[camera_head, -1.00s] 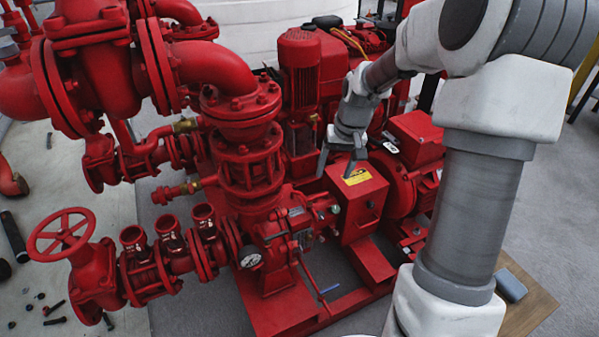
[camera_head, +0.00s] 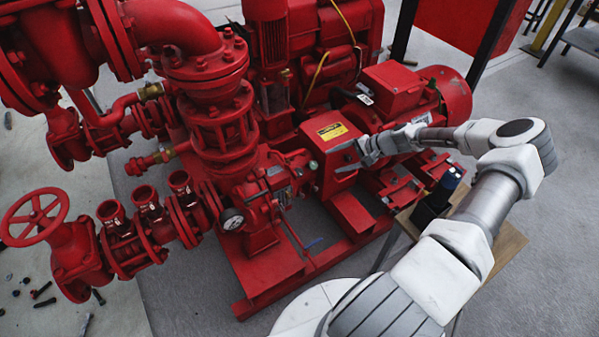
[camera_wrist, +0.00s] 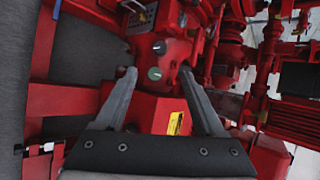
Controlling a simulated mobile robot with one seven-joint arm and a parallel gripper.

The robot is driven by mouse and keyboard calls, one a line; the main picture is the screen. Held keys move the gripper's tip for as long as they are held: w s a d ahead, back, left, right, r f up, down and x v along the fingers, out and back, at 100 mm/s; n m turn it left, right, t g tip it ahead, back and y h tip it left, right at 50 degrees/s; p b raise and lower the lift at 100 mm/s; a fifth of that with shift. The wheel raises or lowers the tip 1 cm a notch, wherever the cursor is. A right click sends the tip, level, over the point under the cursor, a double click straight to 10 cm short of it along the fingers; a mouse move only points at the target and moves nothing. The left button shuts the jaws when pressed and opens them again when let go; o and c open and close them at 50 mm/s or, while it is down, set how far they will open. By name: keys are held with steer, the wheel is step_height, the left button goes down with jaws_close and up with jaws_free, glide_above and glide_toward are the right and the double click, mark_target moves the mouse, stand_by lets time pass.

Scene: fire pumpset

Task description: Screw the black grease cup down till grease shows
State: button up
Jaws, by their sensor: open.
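My gripper (camera_head: 350,160) is beside the red box with a yellow label (camera_head: 332,135), at its right side in the head view. In the wrist view my gripper (camera_wrist: 157,74) is open, its two grey fingers wide apart with nothing held between them. A small greenish round knob (camera_wrist: 154,73) shows between the fingertips, and a dark round knob with a pale mark (camera_wrist: 160,47) lies just beyond. I cannot tell whether either is the black grease cup. No grease can be made out.
Red pump pipework and a handwheel (camera_head: 35,217) fill the left. A red motor (camera_head: 400,90) stands behind my gripper. A wooden table (camera_head: 500,240) at the right bears a black object with a blue top (camera_head: 437,195). Loose bolts lie on the floor at lower left.

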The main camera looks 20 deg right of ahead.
mark_target(299, 173)
steer(key=b+x, duration=0.4)
steer(key=x, duration=1.3)
steer(key=shift+w+b, duration=0.25)
steer(key=shift+b, duration=0.15)
steer(key=shift+c, duration=0.2)
jaws_close()
